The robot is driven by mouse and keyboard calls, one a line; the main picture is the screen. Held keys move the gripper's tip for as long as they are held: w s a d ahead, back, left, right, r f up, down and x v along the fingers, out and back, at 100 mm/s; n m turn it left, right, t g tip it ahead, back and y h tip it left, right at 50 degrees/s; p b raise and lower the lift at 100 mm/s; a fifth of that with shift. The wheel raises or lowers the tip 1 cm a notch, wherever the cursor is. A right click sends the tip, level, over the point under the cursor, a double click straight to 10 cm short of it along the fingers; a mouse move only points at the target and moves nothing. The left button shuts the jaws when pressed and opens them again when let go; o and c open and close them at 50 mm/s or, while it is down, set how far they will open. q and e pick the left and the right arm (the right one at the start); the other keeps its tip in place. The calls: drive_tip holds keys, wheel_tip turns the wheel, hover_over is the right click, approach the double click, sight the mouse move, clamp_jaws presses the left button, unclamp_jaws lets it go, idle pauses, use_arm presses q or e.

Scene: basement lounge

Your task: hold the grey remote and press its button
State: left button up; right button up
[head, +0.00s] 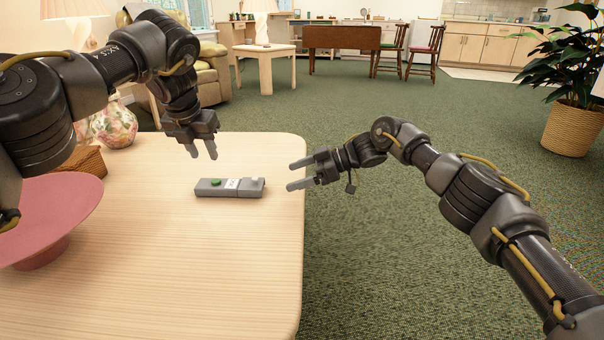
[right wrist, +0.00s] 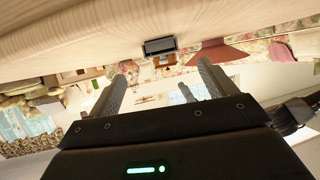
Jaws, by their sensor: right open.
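The grey remote (head: 247,190) lies on the wooden table (head: 235,270) near its right edge. It has a green button (head: 216,183) on top towards its left end and a white label beside the button. My right gripper (head: 291,175) is open and empty at the table's right edge, apart from the remote and pointing at its right end. In the right wrist view the remote's dark end (right wrist: 159,47) shows beyond and between the open fingers (right wrist: 163,63). My left gripper (head: 202,154) is above and behind the remote, its fingers apart and pointing down, holding nothing.
A pink bowl (head: 60,215) stands on the table at the left, with a brown wicker box (head: 85,161) and a floral vase (head: 114,125) behind it. The table in front of the remote is clear. Green carpet lies to the right.

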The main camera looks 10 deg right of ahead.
sight(265, 192)
drive_tip(key=x, duration=0.9)
drive_tip(key=shift+a, duration=0.4)
drive_tip(key=shift+c, duration=0.2)
drive_tip(key=c, duration=1.2)
use_arm(q)
clamp_jaws()
use_arm(e)
drive_tip(key=shift+o, duration=0.2)
